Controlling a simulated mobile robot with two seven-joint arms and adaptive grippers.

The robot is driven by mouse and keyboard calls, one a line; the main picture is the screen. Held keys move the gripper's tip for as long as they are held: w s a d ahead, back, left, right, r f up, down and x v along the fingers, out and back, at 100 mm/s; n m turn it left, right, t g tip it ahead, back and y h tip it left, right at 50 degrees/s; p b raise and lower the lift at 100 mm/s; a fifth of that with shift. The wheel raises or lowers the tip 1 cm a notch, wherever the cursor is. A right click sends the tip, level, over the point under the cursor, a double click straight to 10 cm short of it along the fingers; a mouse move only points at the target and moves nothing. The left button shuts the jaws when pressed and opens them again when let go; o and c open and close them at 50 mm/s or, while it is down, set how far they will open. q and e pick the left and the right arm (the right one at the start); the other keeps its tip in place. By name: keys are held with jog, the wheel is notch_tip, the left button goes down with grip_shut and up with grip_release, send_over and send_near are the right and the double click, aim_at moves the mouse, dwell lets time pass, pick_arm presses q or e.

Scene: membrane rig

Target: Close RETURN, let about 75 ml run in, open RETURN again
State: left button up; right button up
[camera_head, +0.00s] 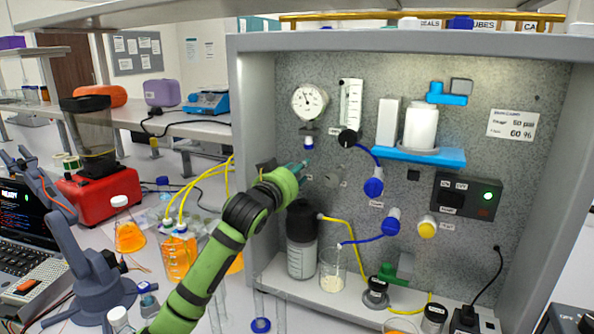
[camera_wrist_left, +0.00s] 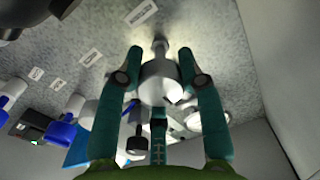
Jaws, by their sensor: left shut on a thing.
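My left gripper (camera_head: 303,165) reaches to the left part of the grey panel (camera_head: 465,85). A short stem runs from the knob to the panel. In the head view the fingers hide this knob, and I cannot read its label. A glass beaker (camera_head: 333,272) on the rig's floor holds a little pale material. A blue tube (camera_head: 368,240) ends above it. My right gripper is not in view.
A pressure gauge (camera_head: 309,101) and a flow meter (camera_head: 350,102) are above the gripper. A dark-capped bottle (camera_head: 301,255) stands below. Blue valves (camera_head: 373,184), a blue shelf (camera_head: 420,156) and a switch box (camera_head: 466,197) are to the right. Orange-liquid flasks (camera_head: 178,258) crowd the bench left.

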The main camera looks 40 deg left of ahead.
pick_arm(q)
jog(key=shift+f, duration=0.5)
jog(key=o, duration=1.1)
jog(key=shift+o, duration=0.3)
jog(key=shift+r, duration=0.25)
jog(key=v, duration=1.2)
